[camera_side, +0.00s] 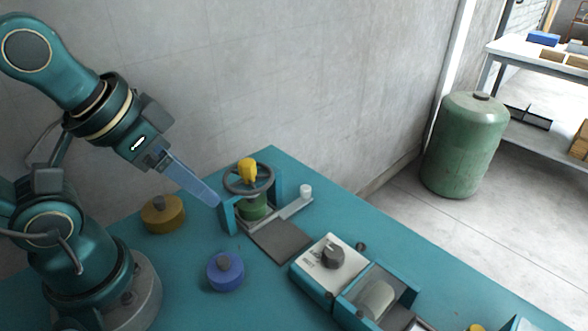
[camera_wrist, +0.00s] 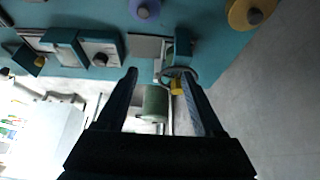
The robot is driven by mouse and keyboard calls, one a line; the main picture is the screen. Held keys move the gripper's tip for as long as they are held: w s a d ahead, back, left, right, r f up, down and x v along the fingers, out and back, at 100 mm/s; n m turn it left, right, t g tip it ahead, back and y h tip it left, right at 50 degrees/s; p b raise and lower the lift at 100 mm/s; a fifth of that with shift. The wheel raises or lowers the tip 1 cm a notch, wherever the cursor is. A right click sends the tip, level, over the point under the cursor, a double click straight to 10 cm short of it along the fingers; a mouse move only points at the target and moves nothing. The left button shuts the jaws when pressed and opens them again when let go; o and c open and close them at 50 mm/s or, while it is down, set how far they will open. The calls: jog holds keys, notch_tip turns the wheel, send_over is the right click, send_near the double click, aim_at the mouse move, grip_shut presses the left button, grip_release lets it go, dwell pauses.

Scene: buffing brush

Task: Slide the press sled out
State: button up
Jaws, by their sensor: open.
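The press (camera_side: 226,214) is a teal frame with a dark handwheel (camera_side: 262,188), a yellow piece on top and a green cylinder inside. The press sled (camera_side: 289,209) is a pale flat bar at its base, reaching out to the right with a white knob (camera_side: 305,190) at its outer end. My gripper (camera_side: 217,203) is left of the press, its fingertips near the frame; whether they touch cannot be told. In the wrist view my gripper (camera_wrist: 160,72) is open and empty, with the handwheel (camera_wrist: 180,70) beyond the right finger.
A mustard puck (camera_side: 162,214) and a blue puck (camera_side: 225,271) stand left of and before the press. A dark grey plate (camera_side: 280,241) lies beside it. A dial box (camera_side: 322,262) and a roller unit (camera_side: 378,299) stand right. A green tank (camera_side: 466,145) is on the floor.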

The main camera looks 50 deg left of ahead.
dwell(0.4)
jog(key=shift+c, duration=0.9)
jog(key=w+r+m, duration=0.5)
jog(key=m, duration=0.2)
jog(key=m+g, duration=0.5)
jog(key=m, duration=0.4)
send_over(306, 187)
notch_tip(306, 187, down, 13)
jog(key=shift+s, duration=0.1)
jog(key=shift+f, duration=2.55)
